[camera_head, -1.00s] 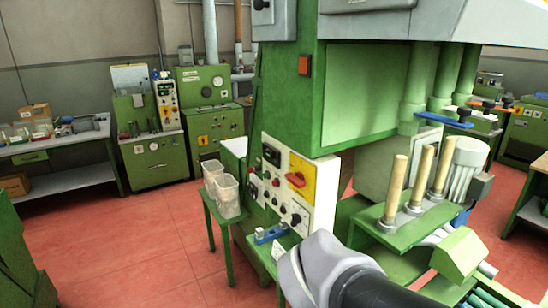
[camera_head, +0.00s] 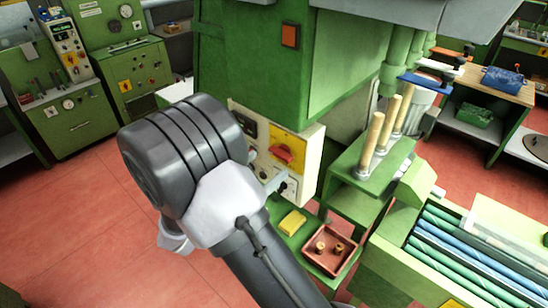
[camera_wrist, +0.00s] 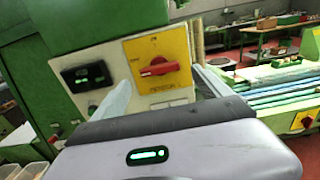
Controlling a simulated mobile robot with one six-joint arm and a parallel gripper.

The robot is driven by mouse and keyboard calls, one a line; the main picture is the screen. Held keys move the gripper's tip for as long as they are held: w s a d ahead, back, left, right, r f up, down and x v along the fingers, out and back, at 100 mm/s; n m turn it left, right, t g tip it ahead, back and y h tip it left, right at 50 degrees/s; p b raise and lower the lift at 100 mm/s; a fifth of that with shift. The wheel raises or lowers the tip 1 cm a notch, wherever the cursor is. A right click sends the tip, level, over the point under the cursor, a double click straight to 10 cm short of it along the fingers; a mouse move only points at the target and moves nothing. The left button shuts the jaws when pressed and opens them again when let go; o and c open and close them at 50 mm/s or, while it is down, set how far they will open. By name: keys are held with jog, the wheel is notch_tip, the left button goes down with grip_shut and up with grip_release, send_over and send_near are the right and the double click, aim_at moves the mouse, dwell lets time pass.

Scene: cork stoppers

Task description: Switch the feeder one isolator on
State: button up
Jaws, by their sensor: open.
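A red rotary handle (camera_head: 283,153) sits on a yellow plate (camera_head: 289,143) on the cream control panel of the green machine. I take it to be the isolator; its lettering is too blurred to read surely. In the wrist view the handle (camera_wrist: 157,68) lies roughly crosswise, with small marks above and below it on the yellow plate (camera_wrist: 150,50). My gripper (camera_wrist: 166,88) is open, its pale fingers spread to either side below the handle, apparently with nothing between them. In the head view my arm's wrist hides the panel's left part and most of the gripper.
A black display (camera_wrist: 86,76) is beside the yellow plate. Below the panel are a yellow block (camera_head: 293,222) and a red-brown tray (camera_head: 331,250) with small corks. Upright wooden rods (camera_head: 372,133) stand to the right. Red floor (camera_head: 90,215) is open at left.

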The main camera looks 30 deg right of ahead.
aim_at(278, 157)
jog(key=x, duration=0.5)
jog(key=c, duration=1.4)
